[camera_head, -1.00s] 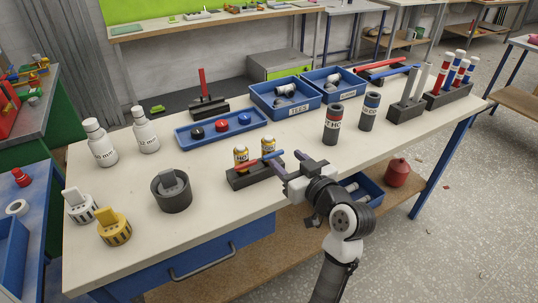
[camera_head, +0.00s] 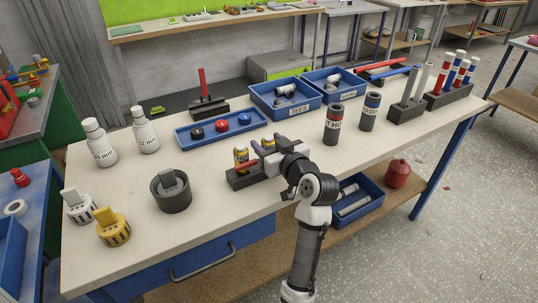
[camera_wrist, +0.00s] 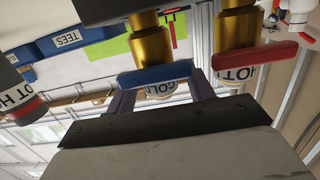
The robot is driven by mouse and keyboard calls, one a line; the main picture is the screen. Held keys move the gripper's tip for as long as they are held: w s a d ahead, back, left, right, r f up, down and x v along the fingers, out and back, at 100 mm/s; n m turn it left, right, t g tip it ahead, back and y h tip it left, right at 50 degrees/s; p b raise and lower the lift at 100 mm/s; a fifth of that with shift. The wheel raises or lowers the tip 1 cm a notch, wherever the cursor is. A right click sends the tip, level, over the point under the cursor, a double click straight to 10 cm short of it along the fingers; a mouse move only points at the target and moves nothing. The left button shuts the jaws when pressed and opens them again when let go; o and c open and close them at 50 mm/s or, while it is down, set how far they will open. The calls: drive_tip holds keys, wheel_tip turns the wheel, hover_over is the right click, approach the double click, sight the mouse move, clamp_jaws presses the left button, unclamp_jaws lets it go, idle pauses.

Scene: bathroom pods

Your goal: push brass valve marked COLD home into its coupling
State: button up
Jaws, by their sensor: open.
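The brass valve marked COLD (camera_wrist: 150,45) has a blue lever (camera_wrist: 158,76) and a white label; in the head view only its top (camera_head: 268,142) shows beside my gripper. My gripper (camera_wrist: 161,95) is open, one finger on each side of the COLD label, with the blue lever in front. In the head view my gripper (camera_head: 263,148) hides most of this valve. The brass valve marked HOT (camera_head: 241,156) with a red lever (camera_wrist: 255,54) stands beside it. Both are at the dark block (camera_head: 240,181). How deep the COLD valve sits in its coupling is hidden.
A blue tray with coloured knobs (camera_head: 189,143) and a bin marked TEES (camera_head: 299,112) stand behind. Two dark cylinders (camera_head: 333,108) stand to the right and a grey cup (camera_head: 172,199) to the left. The front left tabletop is partly clear.

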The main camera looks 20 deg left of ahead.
drive_tip(key=c, duration=0.9)
drive_tip(key=shift+r+p, duration=2.65)
drive_tip(key=shift+r, duration=0.85)
